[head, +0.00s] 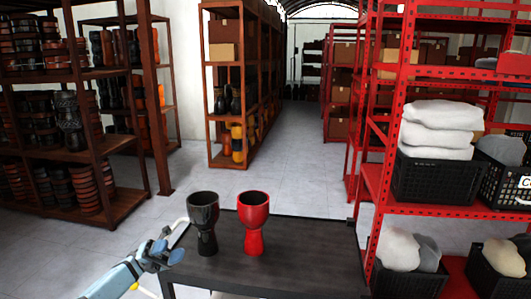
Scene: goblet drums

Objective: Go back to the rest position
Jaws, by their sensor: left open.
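My left gripper (168,254) comes in from the lower left, beside the left edge of the dark table (290,267). It is open and holds nothing. A black goblet drum (203,215) stands upright on the table, just right of my left gripper and apart from it. A red goblet drum (253,218) stands upright to the right of the black one, with a gap between them. My right gripper is not in view.
A red metal rack (379,190) with black crates (430,180) stands close on the right. Wooden shelves (110,205) with many drums stand on the left. A clear floor aisle (300,140) runs back behind the table. The table's right part is bare.

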